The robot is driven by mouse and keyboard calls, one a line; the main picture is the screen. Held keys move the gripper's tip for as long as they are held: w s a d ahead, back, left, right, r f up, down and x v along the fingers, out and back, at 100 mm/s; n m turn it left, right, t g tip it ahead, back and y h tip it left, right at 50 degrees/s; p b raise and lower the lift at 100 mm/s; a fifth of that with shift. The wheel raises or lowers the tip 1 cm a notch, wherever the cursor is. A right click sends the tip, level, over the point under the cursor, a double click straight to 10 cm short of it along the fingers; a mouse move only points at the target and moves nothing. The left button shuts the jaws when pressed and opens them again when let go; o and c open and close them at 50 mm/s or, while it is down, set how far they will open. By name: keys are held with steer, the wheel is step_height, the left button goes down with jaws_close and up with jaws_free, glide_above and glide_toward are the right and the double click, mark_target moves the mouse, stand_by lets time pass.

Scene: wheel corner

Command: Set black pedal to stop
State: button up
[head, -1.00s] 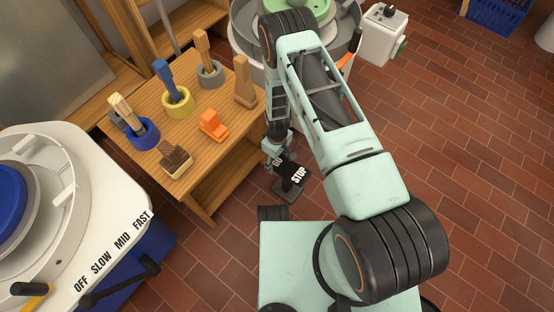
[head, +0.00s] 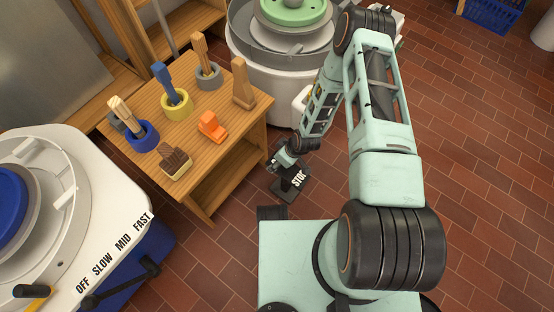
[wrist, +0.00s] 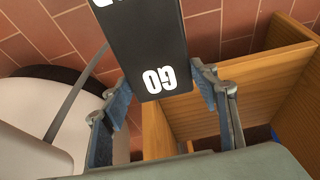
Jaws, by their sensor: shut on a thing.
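The black pedal (head: 287,181) stands low on a dark base on the brick floor, right of the wooden table. Its white STOP lettering faces up at its right end, the last letter partly unclear. My gripper (head: 279,161) is at the pedal's other end, by the table. In the wrist view the pedal (wrist: 150,45) comes down between the two fingers of my gripper (wrist: 165,92), with the GO lettering upside down at its near end. The fingers are shut on the sides of that end. The exact finger contact is hard to see.
The wooden table (head: 205,160), with brushes in ring holders, an orange tool and a brush block, stands close left of my gripper. A grey-and-white wheel (head: 285,65) is behind. A white wheel unit (head: 65,240) with speed words is at lower left.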

mark_target(290, 170)
steer(key=shift+d+r+y, duration=0.1)
steer(key=shift+d+y, duration=0.1)
steer(key=shift+y, duration=0.1)
steer(key=o, duration=1.7)
steer(key=shift+r, duration=0.1)
steer(key=v, duration=1.2)
steer(key=shift+s+a, duration=0.1)
steer(key=shift+s, duration=0.2)
